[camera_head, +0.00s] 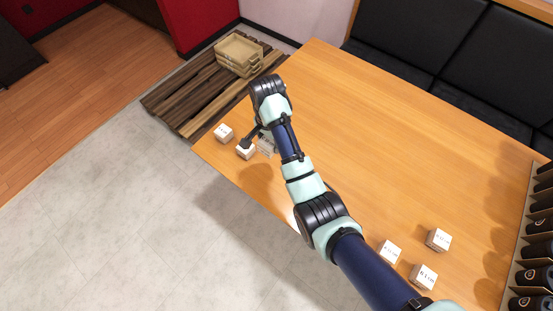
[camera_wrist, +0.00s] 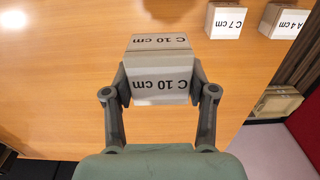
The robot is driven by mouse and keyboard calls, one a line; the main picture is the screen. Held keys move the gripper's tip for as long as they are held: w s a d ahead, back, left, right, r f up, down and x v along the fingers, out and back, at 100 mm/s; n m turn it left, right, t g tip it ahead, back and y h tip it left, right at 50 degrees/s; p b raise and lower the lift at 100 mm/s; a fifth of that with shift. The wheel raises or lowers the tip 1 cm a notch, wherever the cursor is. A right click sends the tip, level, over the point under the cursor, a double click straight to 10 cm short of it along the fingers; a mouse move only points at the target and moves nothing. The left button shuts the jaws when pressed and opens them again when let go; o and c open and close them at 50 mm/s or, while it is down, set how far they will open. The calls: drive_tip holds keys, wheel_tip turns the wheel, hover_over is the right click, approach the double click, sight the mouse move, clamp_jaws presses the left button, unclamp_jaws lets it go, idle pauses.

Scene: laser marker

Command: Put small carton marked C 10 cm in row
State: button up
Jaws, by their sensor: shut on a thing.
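A white carton marked C 10 cm (camera_wrist: 160,83) is between the fingers of my gripper (camera_wrist: 160,88) in the wrist view. Its label shows upside down on two faces. My gripper is shut on its sides. In the head view the held carton (camera_head: 267,148) is partly hidden by my arm, near the table's left corner. Whether it touches the table is unclear. A carton marked C 7 cm (camera_wrist: 228,22) and one marked A 4 cm (camera_wrist: 289,22) stand side by side with a gap, to the right in the wrist view.
Several more cartons, such as one (camera_head: 438,239), stand at the table's right end, beside a rack of dark bottles (camera_head: 535,250). Stacked wooden trays (camera_head: 240,55) sit on a slatted pallet (camera_head: 175,100) beyond the left edge. The middle of the wooden table (camera_head: 400,130) is clear.

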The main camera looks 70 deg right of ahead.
sight(270, 147)
wheel_tip(270, 147, down, 15)
drive_tip(key=b, duration=0.3)
drive_tip(key=shift+f+b, duration=0.2)
drive_tip(key=shift+b, duration=0.15)
drive_tip(key=shift+f, duration=0.1)
drive_tip(key=o, duration=1.2)
wheel_tip(270, 147, up, 12)
drive_tip(key=p, duration=0.4)
